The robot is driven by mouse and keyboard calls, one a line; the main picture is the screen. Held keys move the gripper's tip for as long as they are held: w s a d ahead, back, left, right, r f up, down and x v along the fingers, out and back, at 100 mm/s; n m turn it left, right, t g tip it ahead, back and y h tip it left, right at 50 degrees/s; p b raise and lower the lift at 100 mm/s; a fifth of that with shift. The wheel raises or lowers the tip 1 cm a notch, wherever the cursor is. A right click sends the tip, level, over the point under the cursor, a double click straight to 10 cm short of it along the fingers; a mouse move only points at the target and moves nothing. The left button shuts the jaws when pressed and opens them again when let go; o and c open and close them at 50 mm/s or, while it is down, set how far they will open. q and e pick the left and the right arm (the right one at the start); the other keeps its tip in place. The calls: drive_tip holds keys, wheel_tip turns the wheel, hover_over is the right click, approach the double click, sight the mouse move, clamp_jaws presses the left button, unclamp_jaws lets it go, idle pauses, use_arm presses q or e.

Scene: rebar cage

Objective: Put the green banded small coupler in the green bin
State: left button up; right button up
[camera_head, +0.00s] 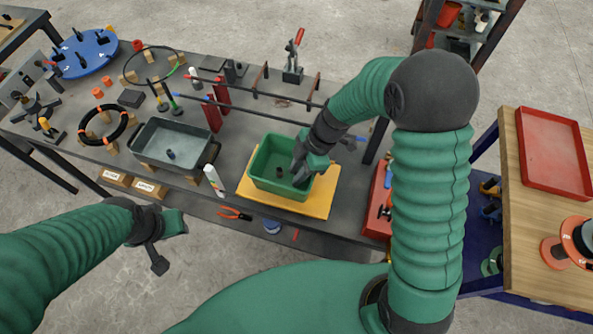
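The green bin (272,188) stands on a yellow board (320,203) near the table's front edge. A small dark coupler (279,172) shows inside it, on its floor; I cannot make out a band on it. My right gripper (299,174) reaches down into the right part of the bin, to the right of that coupler. Its fingertips are small and dark, so I cannot tell whether they are open or hold something. My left gripper (170,246) hangs in front of the table, fingers apart and empty.
A grey tray (150,172) left of the green bin holds a small dark piece (171,155). Long bars on red supports (212,113) cross behind the bin. A red tray (553,150) lies on the wooden table at right.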

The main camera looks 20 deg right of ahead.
drive_tip(key=v, duration=1.2)
drive_tip(key=s+d+f+m+t+h, duration=0.1)
drive_tip(key=s+m, duration=0.3)
drive_tip(key=m, duration=0.4)
drive_tip(key=s+d+f+m+t+h, duration=0.1)
drive_tip(key=s+f+m+h, duration=0.2)
drive_tip(key=m, duration=0.6)
drive_tip(key=shift+s+d+f+m, duration=0.25)
drive_tip(key=shift+s+f, duration=0.2)
drive_tip(key=shift+s, duration=0.65)
drive_tip(key=shift+s, duration=0.1)
